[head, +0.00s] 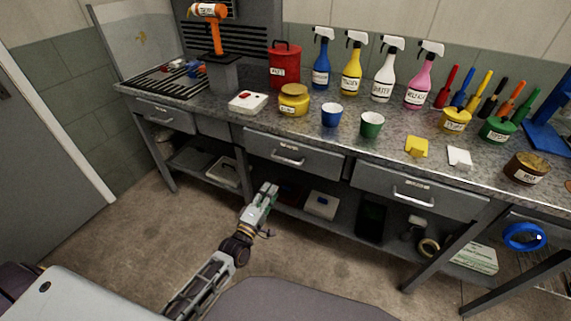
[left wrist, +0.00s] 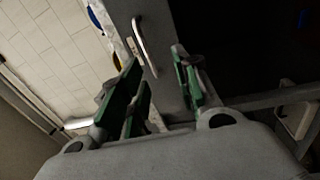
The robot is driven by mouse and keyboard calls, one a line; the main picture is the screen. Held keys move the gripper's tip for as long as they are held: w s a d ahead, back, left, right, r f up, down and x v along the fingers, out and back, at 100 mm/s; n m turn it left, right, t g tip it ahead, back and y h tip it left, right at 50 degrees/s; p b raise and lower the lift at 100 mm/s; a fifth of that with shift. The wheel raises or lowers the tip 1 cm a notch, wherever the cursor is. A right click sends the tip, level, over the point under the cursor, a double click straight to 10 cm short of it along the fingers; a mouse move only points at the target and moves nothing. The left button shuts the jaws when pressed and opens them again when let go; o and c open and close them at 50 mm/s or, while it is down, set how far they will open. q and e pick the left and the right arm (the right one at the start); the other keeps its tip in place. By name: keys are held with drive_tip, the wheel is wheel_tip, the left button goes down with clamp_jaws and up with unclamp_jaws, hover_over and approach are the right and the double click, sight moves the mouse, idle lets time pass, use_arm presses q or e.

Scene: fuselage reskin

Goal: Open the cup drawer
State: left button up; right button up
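The grey bench has several closed drawers. The middle drawer (head: 292,155) has a silver handle (head: 288,160) and a small label too blurred to read. The left drawer (head: 163,114) and the right drawer (head: 418,192) have similar handles. I cannot read which is the cup drawer. My left gripper (head: 267,188) is below and in front of the middle drawer, apart from its handle. In the left wrist view, the green-padded fingers (left wrist: 157,68) are spread and empty, with a drawer handle (left wrist: 147,48) showing beyond them. My right gripper is out of view.
A blue cup (head: 332,115) and a green cup (head: 372,125) stand on the bench top above the drawers. Spray bottles and jars line the back. A lower shelf (head: 335,228) holds boxes and other items. Bare floor lies left of my arm.

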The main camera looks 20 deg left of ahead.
sight(285, 160)
use_arm(q)
wheel_tip(285, 160, up, 2)
drive_tip(key=shift+r+n+t, duration=0.1)
drive_tip(key=shift+n+t, duration=0.2)
drive_tip(key=shift+n, duration=0.1)
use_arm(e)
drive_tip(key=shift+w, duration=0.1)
use_arm(q)
drive_tip(key=shift+w, duration=0.2)
drive_tip(key=b+x, duration=0.1)
drive_tip(key=x, duration=1.2)
drive_tip(key=shift+w, duration=0.2)
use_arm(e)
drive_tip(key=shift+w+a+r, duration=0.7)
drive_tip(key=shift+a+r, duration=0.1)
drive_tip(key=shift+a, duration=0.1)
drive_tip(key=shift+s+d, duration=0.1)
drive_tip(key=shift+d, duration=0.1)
